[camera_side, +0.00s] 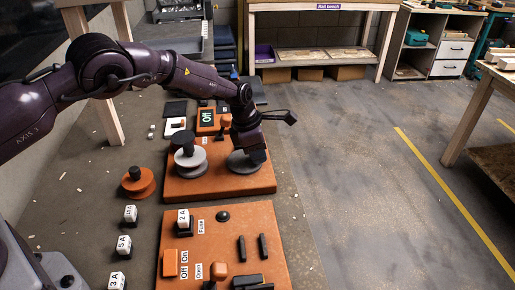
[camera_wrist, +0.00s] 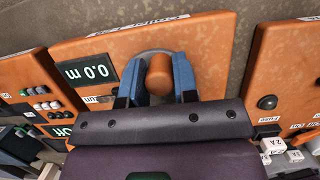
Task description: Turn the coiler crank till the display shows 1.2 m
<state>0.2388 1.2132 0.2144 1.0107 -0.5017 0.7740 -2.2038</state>
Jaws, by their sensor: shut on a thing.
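The coiler is an orange board (camera_side: 205,190), also in the wrist view (camera_wrist: 205,42). Its black display (camera_wrist: 87,72) reads 0.0 m in the wrist view; I cannot make it out in the side view. The crank has an orange knob (camera_wrist: 160,76) over a grey disc (camera_side: 238,166). My gripper (camera_wrist: 158,82) is shut on the knob, with one blue finger on each side of it. In the side view my gripper (camera_side: 254,157) points down at the disc and hides the knob.
A stacked grey and black spool (camera_side: 189,160) stands left of the disc. An orange spool (camera_side: 138,181) lies farther left. A nearer orange panel (camera_side: 235,234) carries a fuse block (camera_side: 184,220) and switches. Behind, a small display (camera_side: 207,117) reads Off. Floor at right is clear.

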